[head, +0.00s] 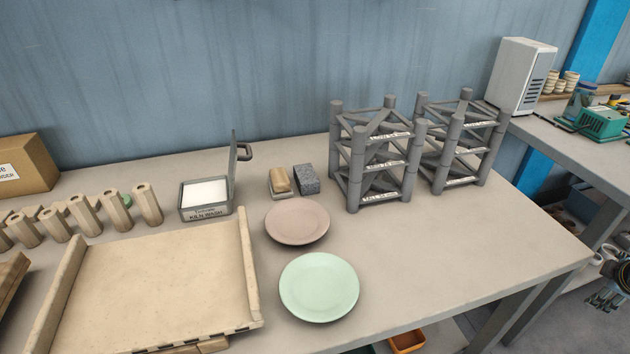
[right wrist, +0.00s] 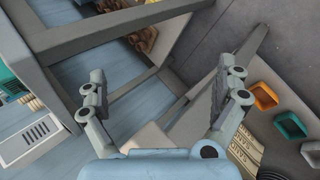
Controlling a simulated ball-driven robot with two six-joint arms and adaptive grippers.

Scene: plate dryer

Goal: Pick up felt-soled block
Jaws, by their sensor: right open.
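Two small blocks stand side by side near the back of the table. One is a tan block (head: 281,179) on a pale base, the other a dark grey speckled block (head: 306,178). I cannot tell for certain which is the felt-soled block, as their undersides are hidden. My right gripper (head: 607,297) is at the right edge of the head view, beyond the table and far from both blocks. In the right wrist view its fingers (right wrist: 162,84) are spread with nothing between them, and neither block shows there. My left gripper is not in view.
A pink plate (head: 297,222) and a green plate (head: 319,287) lie in front of the blocks. Grey racks (head: 356,165) stand to their right, an open kiln wash box (head: 207,213) to their left. A large tan board (head: 155,285) fills the front left. The table's right front is clear.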

